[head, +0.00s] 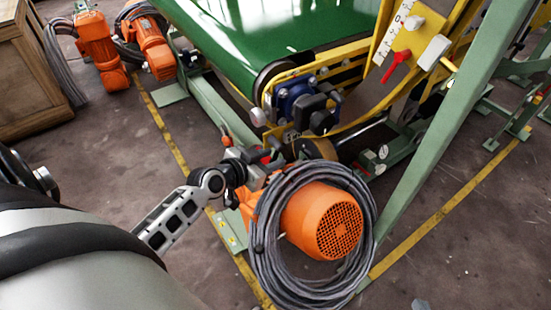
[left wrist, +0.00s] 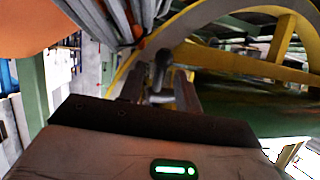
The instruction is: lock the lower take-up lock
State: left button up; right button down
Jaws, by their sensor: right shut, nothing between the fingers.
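My left gripper (head: 250,167) reaches in from the left in the head view, at the machine's lower end just above the orange motor. Its two fingers (left wrist: 160,92) stand apart in the left wrist view. A dark round knob (left wrist: 160,66) shows between or just beyond them, with space at its sides; I cannot tell whether they touch it. Small red parts (head: 268,157) show beside the gripper in the head view; the gripper partly hides this spot, so the lower take-up lock's position is unclear. A red lever (head: 396,66) sits higher up on the scale plate. My right gripper is not seen.
The orange motor (head: 325,222) with coiled grey cable (head: 262,235) stands right below the gripper. A blue and black drive unit (head: 300,102), the green belt (head: 265,30) and a green slanted post (head: 440,125) surround it. Floor is open at the lower right.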

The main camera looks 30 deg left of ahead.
aim_at(274, 159)
pick_arm(q)
jog(key=shift+x, duration=1)
jog(key=shift+w+f, duration=0.15)
jog(key=shift+w, duration=0.05)
pick_arm(e)
jog(key=shift+w+a+f, duration=0.1)
jog(key=shift+a+f, duration=0.05)
jog(key=shift+f, duration=0.35)
pick_arm(q)
grip_shut()
pick_arm(e)
jog(key=shift+w, duration=0.1)
